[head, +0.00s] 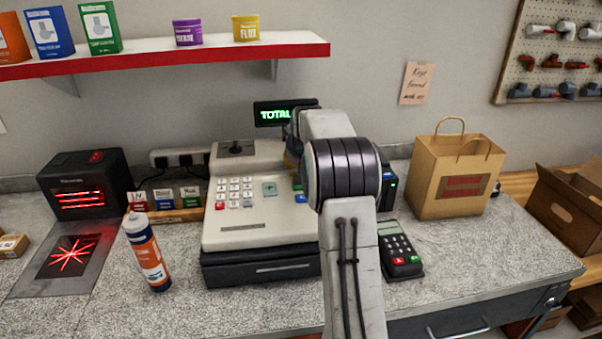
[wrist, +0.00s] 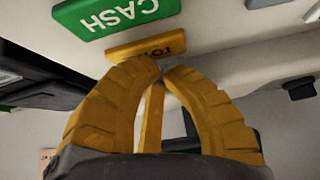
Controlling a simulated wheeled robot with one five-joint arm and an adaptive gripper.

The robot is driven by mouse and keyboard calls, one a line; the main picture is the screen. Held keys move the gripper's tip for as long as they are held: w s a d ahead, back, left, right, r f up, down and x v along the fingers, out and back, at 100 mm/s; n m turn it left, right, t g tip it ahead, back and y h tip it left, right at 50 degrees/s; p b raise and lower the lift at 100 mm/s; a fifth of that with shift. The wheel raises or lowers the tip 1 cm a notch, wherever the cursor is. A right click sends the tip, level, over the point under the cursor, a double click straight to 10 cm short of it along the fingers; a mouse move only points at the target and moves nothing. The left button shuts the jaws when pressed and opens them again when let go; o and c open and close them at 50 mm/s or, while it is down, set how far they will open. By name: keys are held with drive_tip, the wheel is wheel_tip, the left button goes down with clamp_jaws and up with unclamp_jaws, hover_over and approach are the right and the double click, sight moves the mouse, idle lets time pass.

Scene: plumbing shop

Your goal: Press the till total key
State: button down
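My arm covers the till's right part in the head view, so the total key and my fingertips are hidden there. In the wrist view the orange-yellow total key (wrist: 128,50) shows upside down, its lettering partly covered by a finger. The green CASH key (wrist: 100,20) is beside it. My gripper (wrist: 162,68) has its yellow fingertips together and empty, at the total key's edge; I cannot tell whether they touch it.
An orange-and-white tube (head: 147,254) stands left of the till, near a black scanner (head: 87,184). A card terminal (head: 399,250) and a paper bag (head: 451,180) are to the right. A red-edged shelf (head: 180,58) hangs above. The counter's front right is clear.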

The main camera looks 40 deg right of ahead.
drive_tip(key=shift+r, duration=0.4)
drive_tip(key=shift+r, duration=0.1)
wheel_tip(320, 180, up, 6)
drive_tip(key=p, duration=0.5)
idle(1.0)
